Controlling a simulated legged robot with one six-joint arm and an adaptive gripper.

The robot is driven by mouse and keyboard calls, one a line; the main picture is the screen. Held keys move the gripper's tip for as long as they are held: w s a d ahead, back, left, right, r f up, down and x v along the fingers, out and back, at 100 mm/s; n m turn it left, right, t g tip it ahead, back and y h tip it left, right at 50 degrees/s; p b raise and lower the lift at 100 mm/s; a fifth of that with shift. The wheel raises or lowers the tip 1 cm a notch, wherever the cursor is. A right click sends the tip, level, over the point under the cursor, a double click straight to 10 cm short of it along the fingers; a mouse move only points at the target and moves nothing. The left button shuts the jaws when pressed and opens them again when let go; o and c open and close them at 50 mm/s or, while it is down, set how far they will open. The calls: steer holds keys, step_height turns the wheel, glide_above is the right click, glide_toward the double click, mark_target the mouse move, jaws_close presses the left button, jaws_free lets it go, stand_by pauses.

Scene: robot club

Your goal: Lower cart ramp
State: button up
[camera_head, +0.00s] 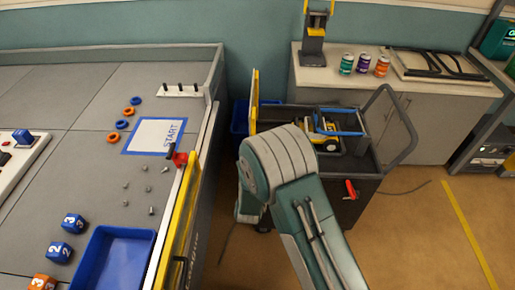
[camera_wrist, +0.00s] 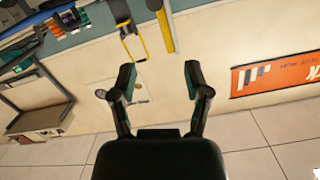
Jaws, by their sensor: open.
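The dark cart (camera_head: 315,183) stands right of the field table, partly hidden by my arm. A narrow, yellow-edged upright panel (camera_head: 254,97), which looks like the raised ramp, rises at its left end. A red-handled part (camera_head: 350,189) is on the cart's front side. My gripper (camera_wrist: 158,80) shows in the wrist view, with its fingers apart and nothing between them. In the head view my arm's bend covers the cart's left part, and my gripper is hidden. I cannot tell whether the yellow strip (camera_wrist: 165,27) in the wrist view belongs to the ramp.
A small wheeled robot (camera_head: 326,140) and a blue frame sit on the cart. The field table (camera_head: 60,165) fills the left, with a yellow rail (camera_head: 180,220) on its edge. A counter (camera_head: 400,92) with cans stands behind. The floor at right is mostly clear.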

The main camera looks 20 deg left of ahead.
step_height(320, 180, down, 5)
steer(key=s+t, duration=0.1)
steer(key=s, duration=0.1)
steer(key=x, duration=1.1)
steer(key=shift+r, duration=0.25)
jaws_close()
